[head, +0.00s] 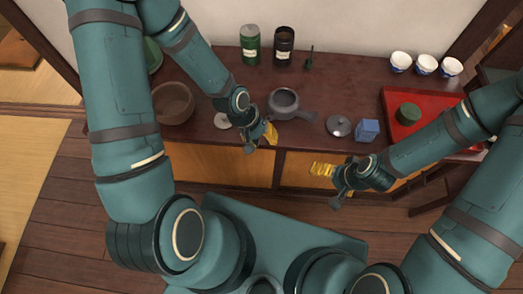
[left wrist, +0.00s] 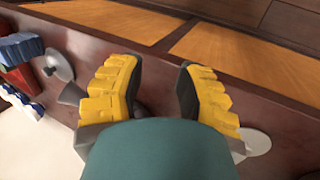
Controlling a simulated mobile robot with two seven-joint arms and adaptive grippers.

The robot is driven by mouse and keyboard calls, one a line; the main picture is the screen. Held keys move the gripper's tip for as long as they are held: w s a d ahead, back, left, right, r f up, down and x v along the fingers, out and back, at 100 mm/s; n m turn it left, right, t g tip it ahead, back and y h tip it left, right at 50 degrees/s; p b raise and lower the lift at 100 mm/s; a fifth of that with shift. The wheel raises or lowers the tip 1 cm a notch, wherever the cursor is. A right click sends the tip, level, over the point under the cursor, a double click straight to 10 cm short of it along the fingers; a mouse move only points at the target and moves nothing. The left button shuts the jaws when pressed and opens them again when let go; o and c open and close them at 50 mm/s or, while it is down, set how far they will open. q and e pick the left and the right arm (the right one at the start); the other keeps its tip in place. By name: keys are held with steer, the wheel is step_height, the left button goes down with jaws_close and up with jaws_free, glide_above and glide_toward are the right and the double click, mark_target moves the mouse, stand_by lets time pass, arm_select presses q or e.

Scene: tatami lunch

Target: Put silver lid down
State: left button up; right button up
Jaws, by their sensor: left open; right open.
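A flat pale silver lid (head: 222,121) lies on the dark counter just left of my left gripper (head: 265,137). In the left wrist view this lid (left wrist: 257,142) lies to the right, outside the fingers. My left gripper (left wrist: 157,88) is open, with nothing between its fingers, near the counter's front edge. A darker grey lid with a knob (head: 339,126) lies farther right on the counter. It also shows in the left wrist view (left wrist: 58,66). My right gripper (head: 326,172) is open and empty in front of the counter.
A grey side-handled teapot (head: 284,103) stands right of my left gripper. A brown bowl (head: 173,103) is at left. Green (head: 250,45) and black canisters (head: 284,46) stand behind. A blue box (head: 368,131) sits beside a red tray (head: 393,93) with a green container (head: 408,114). White-blue cups (head: 426,65) stand behind.

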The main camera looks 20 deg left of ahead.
arm_select(q)
steer(key=s+d+f+m+t, duration=0.1)
steer(key=s+d+f, duration=0.1)
steer(key=s+f, duration=0.2)
steer(key=shift+s+y, duration=0.25)
steer(key=shift+y, duration=0.15)
